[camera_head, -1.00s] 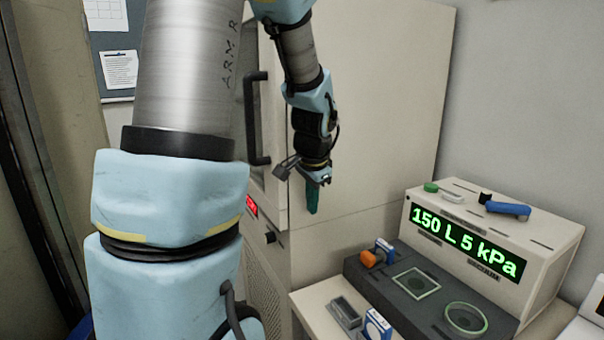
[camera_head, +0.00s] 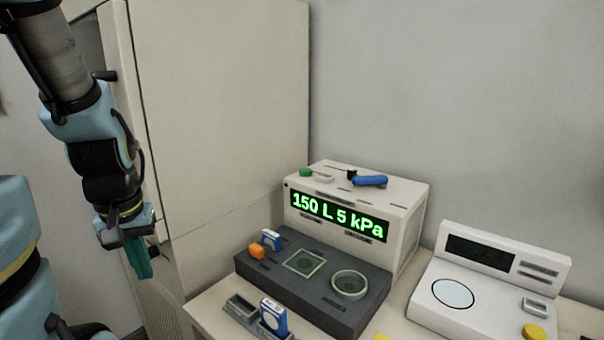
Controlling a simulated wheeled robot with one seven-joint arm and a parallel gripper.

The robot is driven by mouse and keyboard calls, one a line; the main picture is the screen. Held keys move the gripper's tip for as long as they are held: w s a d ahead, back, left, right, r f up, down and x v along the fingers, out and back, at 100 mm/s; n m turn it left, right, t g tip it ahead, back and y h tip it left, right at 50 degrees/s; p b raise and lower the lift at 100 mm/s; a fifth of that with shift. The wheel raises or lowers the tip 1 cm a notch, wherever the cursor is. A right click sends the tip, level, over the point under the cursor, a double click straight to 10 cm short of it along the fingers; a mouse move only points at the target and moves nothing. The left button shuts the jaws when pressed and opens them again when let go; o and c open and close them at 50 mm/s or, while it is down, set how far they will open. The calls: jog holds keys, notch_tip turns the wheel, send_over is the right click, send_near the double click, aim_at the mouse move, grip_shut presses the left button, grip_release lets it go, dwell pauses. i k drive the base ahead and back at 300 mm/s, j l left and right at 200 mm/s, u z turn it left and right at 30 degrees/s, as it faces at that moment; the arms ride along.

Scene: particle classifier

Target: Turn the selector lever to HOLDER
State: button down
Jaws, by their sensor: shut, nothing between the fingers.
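The selector lever (camera_head: 368,180) is blue with a black hub at its left end. It lies on top of the cream classifier box (camera_head: 410,215), whose green display reads "150 L 5 kPa". The lever points to the right; the small labels near it are too small to read. My gripper (camera_head: 139,262) hangs at the left, pointing down, with teal fingers that are shut and empty. It is well to the left of the box and apart from the lever.
A green button (camera_head: 305,172) is on the box's top left. A dark platform (camera_head: 320,310) in front carries a square frame, a round ring (camera_head: 350,284) and an orange knob (camera_head: 257,252). A white device (camera_head: 490,280) stands at right. A tall cabinet (camera_head: 220,110) stands behind my gripper.

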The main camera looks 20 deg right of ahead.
aim_at(383, 180)
jog(key=z, duration=1.15)
